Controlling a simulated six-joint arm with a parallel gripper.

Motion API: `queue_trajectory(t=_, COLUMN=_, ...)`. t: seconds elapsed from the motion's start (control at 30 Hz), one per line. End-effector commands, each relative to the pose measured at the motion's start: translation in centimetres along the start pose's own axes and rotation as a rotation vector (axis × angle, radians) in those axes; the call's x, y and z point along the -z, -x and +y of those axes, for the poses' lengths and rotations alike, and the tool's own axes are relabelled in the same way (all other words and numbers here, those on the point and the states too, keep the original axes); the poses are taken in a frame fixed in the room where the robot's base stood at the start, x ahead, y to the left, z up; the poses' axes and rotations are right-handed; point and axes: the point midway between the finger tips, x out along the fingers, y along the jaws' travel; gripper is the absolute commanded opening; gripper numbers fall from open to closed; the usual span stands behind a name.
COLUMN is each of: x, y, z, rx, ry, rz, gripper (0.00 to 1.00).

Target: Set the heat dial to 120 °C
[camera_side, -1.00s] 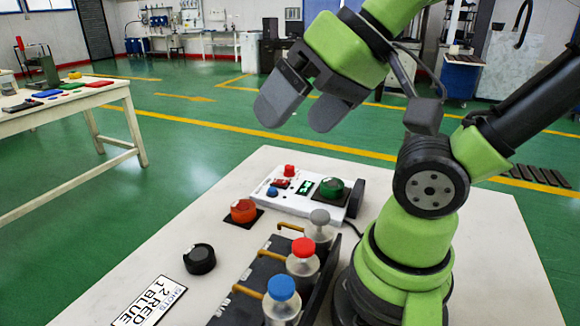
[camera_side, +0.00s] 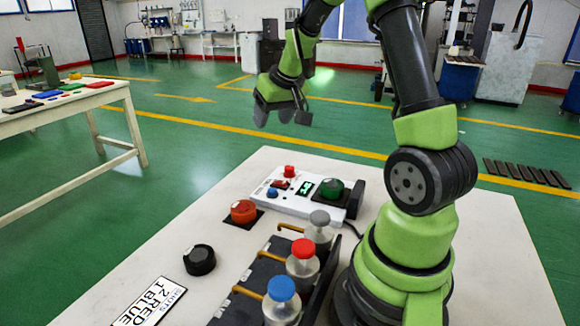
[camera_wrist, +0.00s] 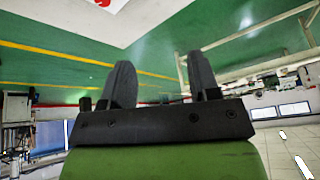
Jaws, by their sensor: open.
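A black round knob (camera_side: 199,259) with a small pale mark sits on the pale tabletop, left of the bottle rack; it looks like a dial, but I cannot read a setting. A white control box (camera_side: 262,199) farther back has a small green display (camera_side: 305,187) and a green knob (camera_side: 331,188). I cannot tell which of these is the heat dial. My gripper (camera_side: 273,116) is open and empty, high beyond the far side of the table, away from every knob. Its two fingers (camera_wrist: 160,72) stand apart in the wrist view, with nothing between them.
An orange-red button (camera_side: 243,211) sits left of the dark rack. Bottles with grey (camera_side: 320,218), red (camera_side: 302,248) and blue (camera_side: 281,288) caps stand by my arm's base. The table's left part is clear.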

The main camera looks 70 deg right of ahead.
Motion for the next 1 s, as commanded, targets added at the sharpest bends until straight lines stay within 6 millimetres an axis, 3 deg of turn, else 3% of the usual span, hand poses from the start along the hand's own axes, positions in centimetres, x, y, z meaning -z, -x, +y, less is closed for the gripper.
queue_trajectory(t=0.03, x=-0.1, y=-2.1, z=2.2, rx=-0.023, ry=-0.018, rz=-0.020, gripper=0.56)
queue_trajectory(t=0.1, x=-0.3, y=-4.3, z=4.6, rx=-0.050, ry=-0.027, rz=-0.033, gripper=0.56)
queue_trajectory(t=0.3, x=-1.4, y=-8.1, z=8.9, rx=-0.092, ry=-0.039, rz=-0.057, gripper=0.56)
queue_trajectory(t=0.57, x=-1.8, y=-10.6, z=9.6, rx=-0.097, ry=-0.038, rz=-0.063, gripper=0.56)
queue_trajectory(t=1.0, x=-2.2, y=-17.4, z=10.2, rx=-0.097, ry=-0.038, rz=-0.062, gripper=0.56)
